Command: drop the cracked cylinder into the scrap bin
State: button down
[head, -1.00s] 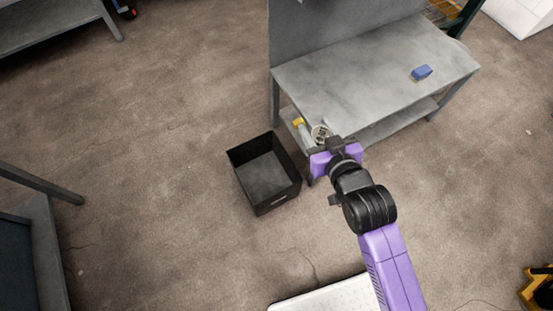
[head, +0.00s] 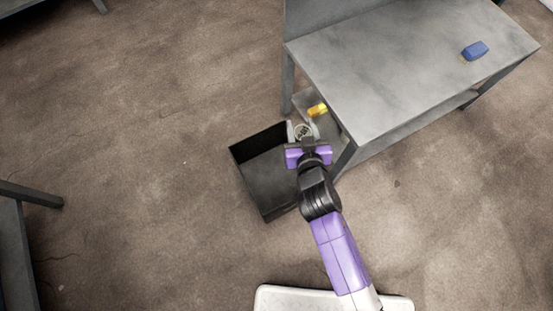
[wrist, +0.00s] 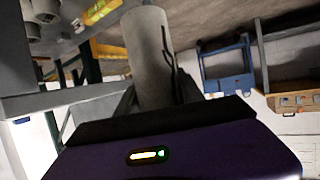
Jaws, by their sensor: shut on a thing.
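My gripper (head: 303,134) is shut on a pale grey cylinder (head: 302,130), whose round end shows between the fingers in the head view. In the wrist view the cylinder (wrist: 147,60) stands up from between the fingers, with a dark branching crack down its right side. Its lower part is hidden by the gripper. The black open-topped scrap bin (head: 250,157) is on the floor beside the workbench. My gripper appears over the bin's back right edge. The bin's right side is partly hidden by my arm, and the visible inside looks empty.
The grey workbench (head: 400,65) stands close at the right, its corner near my gripper. A blue object (head: 475,50) lies on it. A yellow object (head: 317,110) is by its lower shelf. Another grey bench (head: 15,250) is at the far left. The floor between is clear.

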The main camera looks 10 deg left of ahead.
jog(key=a+f+b, duration=0.3)
jog(key=f+b, duration=0.1)
jog(key=f, duration=0.2)
jog(key=a+f+n+y+b, duration=0.1)
jog(key=a+f+b, duration=0.2)
jog(key=f, duration=0.3)
jog(key=shift+s+b, duration=0.2)
jog(key=shift+b, duration=0.25)
jog(key=shift+a+f, duration=0.1)
jog(key=c, duration=0.7)
grip_release()
jog(key=shift+o, duration=0.2)
jog(key=shift+f, duration=0.1)
jog(key=shift+s, duration=0.1)
